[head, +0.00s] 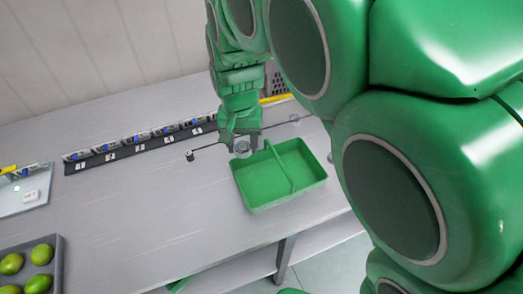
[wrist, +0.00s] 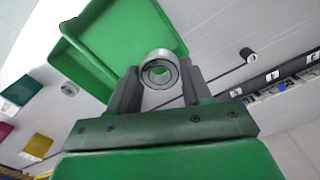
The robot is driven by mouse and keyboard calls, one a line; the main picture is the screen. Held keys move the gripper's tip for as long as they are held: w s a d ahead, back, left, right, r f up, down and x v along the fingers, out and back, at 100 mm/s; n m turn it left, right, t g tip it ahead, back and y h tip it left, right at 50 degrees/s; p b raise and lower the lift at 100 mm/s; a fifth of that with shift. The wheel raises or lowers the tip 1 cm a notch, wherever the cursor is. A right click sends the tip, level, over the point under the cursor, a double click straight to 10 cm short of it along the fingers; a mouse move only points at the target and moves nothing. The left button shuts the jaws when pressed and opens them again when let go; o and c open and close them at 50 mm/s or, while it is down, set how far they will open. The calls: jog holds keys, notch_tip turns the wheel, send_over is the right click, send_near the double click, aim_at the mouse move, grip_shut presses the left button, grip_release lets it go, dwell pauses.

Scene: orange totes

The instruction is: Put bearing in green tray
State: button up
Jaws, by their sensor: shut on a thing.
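My gripper (head: 242,145) is shut on the bearing (head: 242,148), a small silver ring. In the wrist view the bearing (wrist: 160,70) sits upright between the two fingertips, its hole facing the camera. The green tray (head: 263,186) lies on the grey table, split by a divider into two compartments. In the head view my gripper is at the tray's back left corner; I cannot tell its exact height. In the wrist view the tray (wrist: 125,37) shows behind and to the left of the bearing.
A small black cylinder (head: 190,156) stands left of the tray by a thin dark rod. A black rack (head: 140,146) runs along the back. A grey tray (head: 56,268) of limes is front left. The table's middle is clear.

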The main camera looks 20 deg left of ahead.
notch_tip(320, 180, up, 4)
jog(key=m, duration=0.1)
send_over(283, 167)
jog(key=shift+f, duration=3.85)
jog(key=o, duration=1.1)
jog(key=shift+f, duration=0.1)
notch_tip(283, 167, up, 12)
jog(key=shift+d, duration=0.1)
